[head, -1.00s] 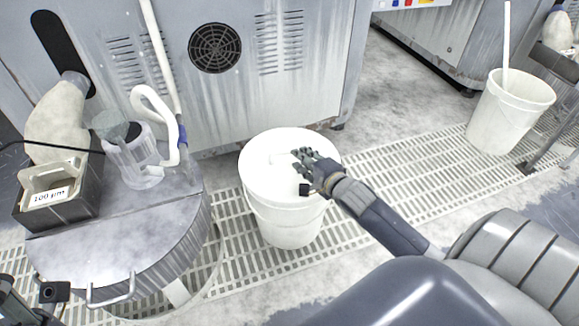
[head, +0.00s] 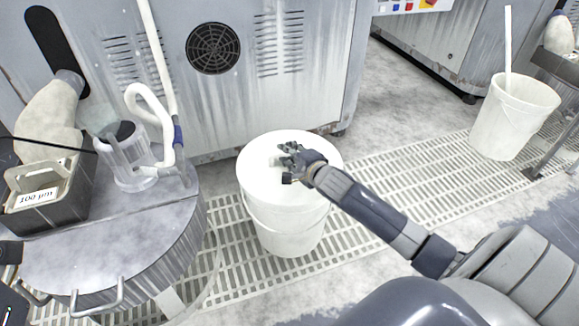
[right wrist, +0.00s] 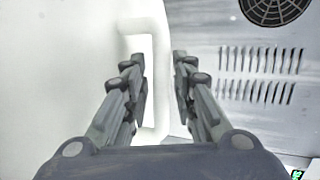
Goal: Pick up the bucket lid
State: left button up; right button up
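The white round bucket lid (head: 262,188) lies on the white bucket (head: 288,238) on the floor grating in the head view. The lid's handle is mostly hidden by my right gripper (head: 284,163), which is over the middle of the lid. In the right wrist view, the pale lid (right wrist: 60,70) fills the left side and its white handle (right wrist: 160,75) stands between the fingers of my right gripper (right wrist: 158,68). The fingers are apart, with gaps visible beside the handle. Only dark parts, probably of my left gripper, show at the head view's lower left edge.
A round metal drum (head: 125,262) at left carries a grey carrier (head: 55,205) and a clear container (head: 125,165). A grey machine (head: 265,100) stands close behind the bucket. Another white bucket (head: 512,120) stands at right. The grating between the buckets is clear.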

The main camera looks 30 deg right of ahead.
grip_shut()
dwell(0.3)
